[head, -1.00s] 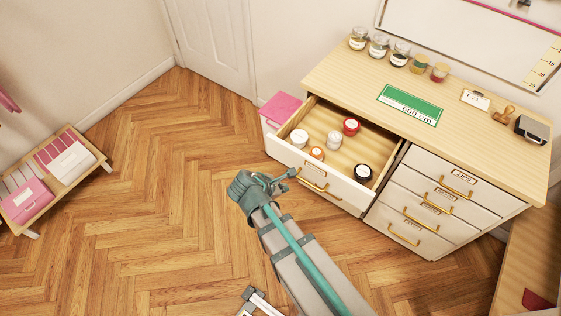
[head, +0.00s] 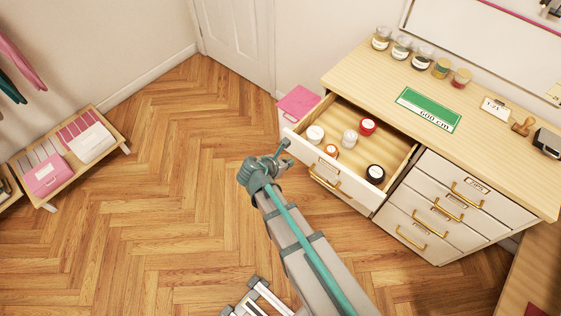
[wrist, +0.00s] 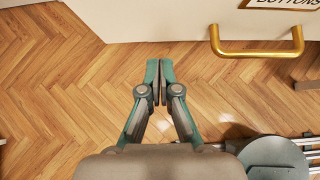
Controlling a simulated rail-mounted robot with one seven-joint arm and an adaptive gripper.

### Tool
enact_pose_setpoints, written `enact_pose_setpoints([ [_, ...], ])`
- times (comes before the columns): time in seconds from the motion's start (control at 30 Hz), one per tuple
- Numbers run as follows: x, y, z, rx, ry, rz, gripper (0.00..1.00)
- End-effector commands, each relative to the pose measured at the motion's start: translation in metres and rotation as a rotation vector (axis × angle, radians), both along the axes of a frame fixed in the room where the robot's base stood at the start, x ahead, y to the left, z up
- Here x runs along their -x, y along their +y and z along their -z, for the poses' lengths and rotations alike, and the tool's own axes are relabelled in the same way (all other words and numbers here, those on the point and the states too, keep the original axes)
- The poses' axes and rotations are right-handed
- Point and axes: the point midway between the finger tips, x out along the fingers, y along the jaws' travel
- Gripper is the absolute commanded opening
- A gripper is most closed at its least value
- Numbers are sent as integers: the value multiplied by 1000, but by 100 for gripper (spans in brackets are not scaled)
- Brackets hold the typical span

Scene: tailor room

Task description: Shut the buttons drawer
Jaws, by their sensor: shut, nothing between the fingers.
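The buttons drawer (head: 341,186) is pulled out of the left side of the wooden-topped dresser. Several jars and round lidded pots lie in it. In the wrist view its white front (wrist: 150,18) crosses the top, with a gold handle (wrist: 258,52) at right and part of a "BUTTONS" label (wrist: 285,3) above it. My gripper (head: 286,145) is in front of the drawer, near the left part of its front. In the wrist view my gripper (wrist: 158,62) has its fingertips together, with nothing between them, left of the handle. Whether the tips touch the front I cannot tell.
Closed drawers (head: 440,208) with gold handles are to the right. The dresser top (head: 375,70) holds jars, a green mat (head: 428,109) and a stamp (head: 523,126). A pink box (head: 298,103) stands left of the dresser. A low rack (head: 75,150) is far left. The floor between is clear.

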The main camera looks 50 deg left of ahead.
Motion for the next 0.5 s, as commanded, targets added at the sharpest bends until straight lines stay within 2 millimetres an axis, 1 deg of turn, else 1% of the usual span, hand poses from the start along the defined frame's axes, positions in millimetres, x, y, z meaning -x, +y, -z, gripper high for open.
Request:
enact_pose_setpoints([
  [0.03, -8, 2, 5, 2, 1, 2, 0],
  [0.07, -13, 3, 1, 0, 0, 3, 0],
  [0.2, -31, 4, 2, 1, 0, 1, 0],
  [0.33, -40, 5, 3, 0, 0, 0, 0],
  [0.5, -43, 5, 4, 0, 0, 0, 0],
])
